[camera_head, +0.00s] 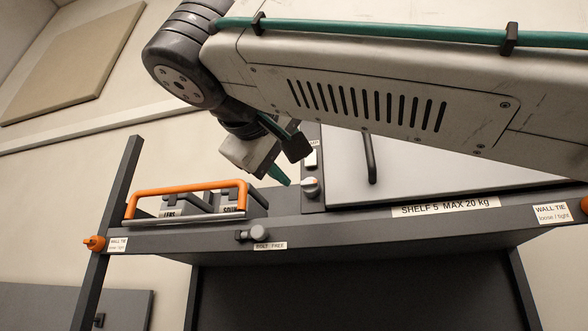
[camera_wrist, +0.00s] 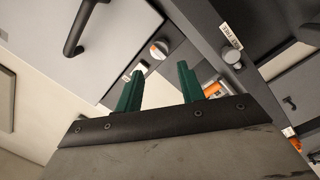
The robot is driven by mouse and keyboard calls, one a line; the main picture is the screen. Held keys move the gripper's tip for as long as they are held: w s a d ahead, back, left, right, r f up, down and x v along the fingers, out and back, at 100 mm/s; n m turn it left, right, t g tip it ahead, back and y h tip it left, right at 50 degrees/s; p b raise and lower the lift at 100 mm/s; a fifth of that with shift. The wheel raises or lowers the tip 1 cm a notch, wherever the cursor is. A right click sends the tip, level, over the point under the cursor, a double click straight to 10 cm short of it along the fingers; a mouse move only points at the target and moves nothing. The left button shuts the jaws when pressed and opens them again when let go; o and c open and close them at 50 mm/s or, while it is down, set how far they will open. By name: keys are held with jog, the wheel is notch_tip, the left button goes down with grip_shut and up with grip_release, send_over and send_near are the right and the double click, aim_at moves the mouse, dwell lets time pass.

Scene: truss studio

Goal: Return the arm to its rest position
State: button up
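My arm reaches in from the upper right in the head view, a large pale link with a green cable along it. The head view shows only part of the fingers. The knob (camera_head: 310,187) also shows beyond the fingers in the wrist view (camera_wrist: 158,50). My gripper appears apart from it.
A dark shelf (camera_head: 400,231) labelled "SHELF 5 MAX 20 kg" holds a grey-doored cabinet (camera_head: 345,165) with a black handle (camera_head: 370,158). A carrier with an orange handle (camera_head: 190,186) stands at the left. A bolt knob (camera_head: 259,231) and orange wall-tie knobs (camera_head: 94,243) stick out in front.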

jog(key=shift+a, duration=0.1)
dwell(0.5)
jog(key=w+a+f+n+g+y, duration=0.1)
jog(key=a+f+n+y, duration=0.1)
jog(key=f, duration=0.3)
jog(key=w+a+f+n+y, duration=0.1)
jog(key=a+f+n, duration=0.1)
jog(key=a+f, duration=0.15)
jog(key=w+d+f+g+y, duration=0.1)
jog(key=d+f+g, duration=0.25)
jog(key=f, duration=0.55)
jog(key=d+f+g, duration=0.2)
jog(key=d+f, duration=0.2)
jog(key=f, duration=0.6)
jog(key=s+d+f+m+g+y, duration=0.1)
jog(key=s+d+f+m+g, duration=0.1)
jog(key=s+d+f, duration=0.3)
jog(key=s+d+f+m+g+y, duration=0.1)
jog(key=s+d+f+m+g, duration=0.2)
jog(key=d+f, duration=0.6)
jog(key=s+d+f+m+g+y, duration=0.1)
jog(key=s+d+f+m+g, duration=0.2)
jog(key=s+d+f, duration=0.4)
notch_tip(320, 180, down, 8)
jog(key=shift+s+d+f+m+y, duration=0.2)
jog(key=shift+d+m+y, duration=0.2)
jog(key=shift+m, duration=0.5)
